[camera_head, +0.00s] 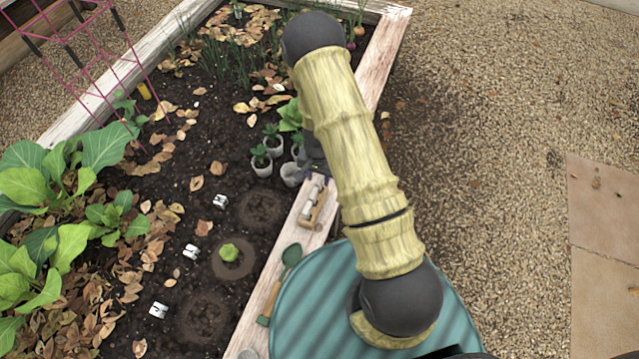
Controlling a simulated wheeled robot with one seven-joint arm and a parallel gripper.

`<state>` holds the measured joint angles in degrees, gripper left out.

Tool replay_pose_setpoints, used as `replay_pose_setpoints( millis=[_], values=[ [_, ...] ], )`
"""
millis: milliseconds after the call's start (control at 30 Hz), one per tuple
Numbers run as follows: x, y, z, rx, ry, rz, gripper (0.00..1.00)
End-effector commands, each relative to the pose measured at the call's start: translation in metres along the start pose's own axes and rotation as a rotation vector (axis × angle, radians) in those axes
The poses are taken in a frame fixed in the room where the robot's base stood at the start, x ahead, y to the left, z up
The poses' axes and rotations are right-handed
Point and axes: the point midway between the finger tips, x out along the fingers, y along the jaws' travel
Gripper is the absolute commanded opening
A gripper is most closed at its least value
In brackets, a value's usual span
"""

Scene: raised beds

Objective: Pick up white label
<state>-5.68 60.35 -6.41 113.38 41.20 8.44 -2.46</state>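Three small white labels stand in the soil of the raised bed: one (220,201) nearest the pots, one (191,251) left of a small green seedling, and one (158,310) lowest in the picture. Each has dark marks too small to read. My arm crosses the middle of the view and hides part of the bed's right side. Only a dark part of my gripper (312,155) shows beside the arm, near the small pots and above the bed's right rim. Its fingers are mostly hidden, so I cannot tell whether it holds anything.
Small potted seedlings (261,160) stand near the right rim. A wooden piece with pale cylinders (312,203) and a green trowel (291,255) lie on the rim. Leafy plants (60,175) fill the left. A pink trellis (85,50) stands at upper left. Gravel lies right.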

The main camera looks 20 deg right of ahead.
Motion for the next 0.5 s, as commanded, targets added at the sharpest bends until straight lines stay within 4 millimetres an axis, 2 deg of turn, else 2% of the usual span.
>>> replay_pose_setpoints(
  millis=[100,233,500],
  values=[
    [0.021,0.003,-0.002,0.004,-0.004,0.001,0.39],
    [0.039,0.003,-0.003,0.002,-0.002,0.002,0.39],
    [0.044,0.003,-0.003,0.001,-0.001,0.001,0.39]
  ],
)
